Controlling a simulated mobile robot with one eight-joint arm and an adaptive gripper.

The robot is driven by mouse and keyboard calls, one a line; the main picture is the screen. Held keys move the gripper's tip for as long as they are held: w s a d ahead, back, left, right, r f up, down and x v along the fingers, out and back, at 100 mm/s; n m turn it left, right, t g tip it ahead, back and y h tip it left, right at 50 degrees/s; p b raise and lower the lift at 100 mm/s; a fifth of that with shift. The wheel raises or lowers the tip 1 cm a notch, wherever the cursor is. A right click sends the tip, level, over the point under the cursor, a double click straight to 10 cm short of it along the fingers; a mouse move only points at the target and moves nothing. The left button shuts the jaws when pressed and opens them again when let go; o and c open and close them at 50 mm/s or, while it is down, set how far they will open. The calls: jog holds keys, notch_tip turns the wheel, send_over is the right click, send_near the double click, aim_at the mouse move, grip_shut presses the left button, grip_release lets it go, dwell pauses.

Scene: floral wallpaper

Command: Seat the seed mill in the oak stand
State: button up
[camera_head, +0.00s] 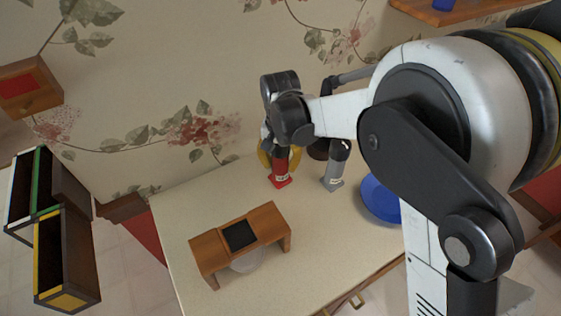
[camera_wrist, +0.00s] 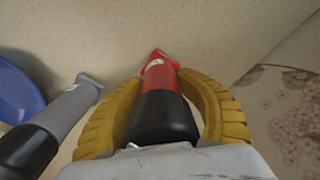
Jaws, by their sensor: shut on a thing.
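A red mill with a black top (camera_head: 281,174) stands near the back of the counter. It also shows in the wrist view (camera_wrist: 160,78). My gripper (camera_head: 279,159) is shut on it, with a yellow finger on either side in the wrist view (camera_wrist: 162,95). The red foot appears at or close to the counter. A grey mill with a dark top (camera_head: 335,172) stands just right of it; it shows at left in the wrist view (camera_wrist: 65,110). I cannot read which label means seed. The oak stand (camera_head: 272,221), a bridge shape with a black square on top, is at front left, apart from my gripper.
A blue plate (camera_head: 379,198) lies right of the grey mill, partly behind my arm. A pale translucent round thing (camera_head: 246,263) sits under the stand's front. Counter (camera_head: 190,205) between mills and stand is clear. The flowered wall (camera_head: 150,90) is close behind the mills.

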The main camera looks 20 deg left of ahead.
jog(key=shift+w+p, duration=0.1)
jog(key=shift+p, duration=0.2)
jog(key=shift+w+r, duration=0.1)
jog(key=shift+r, duration=0.2)
jog(key=shift+c, duration=0.9)
jog(key=shift+r+p, duration=0.25)
jog(key=shift+p, duration=0.05)
jog(key=shift+r+p, duration=1.5)
jog(key=shift+r, duration=1.05)
